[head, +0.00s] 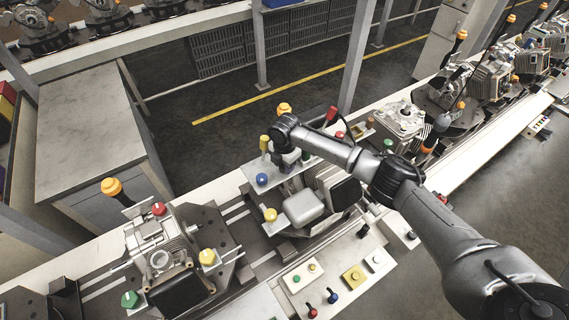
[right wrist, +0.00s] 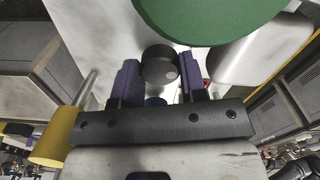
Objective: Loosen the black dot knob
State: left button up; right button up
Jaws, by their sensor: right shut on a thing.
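In the right wrist view, a dark, round-capped knob (right wrist: 160,66) sits between the two purple-dark fingers of my right gripper (right wrist: 159,76), which is shut on it. The cap's face is too small and dark to show a dot clearly. In the head view, my right gripper (head: 285,160) points down at the middle fixture, and its wrist and fingers hide the knob. My left gripper is in neither view.
Around the gripper stand a blue knob (head: 262,179), a yellow knob (head: 270,214) and a red-handled lever (head: 332,114). A large green disc (right wrist: 212,14) is close above the fingers. Another fixture with an engine part (head: 160,245) stands at left.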

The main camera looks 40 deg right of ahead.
dwell(0.5)
jog(key=o, duration=0.9)
jog(key=shift+o, duration=0.2)
jog(key=shift+r, duration=0.15)
notch_tip(320, 180, up, 14)
jog(key=b, duration=0.3)
jog(key=shift+f, duration=0.2)
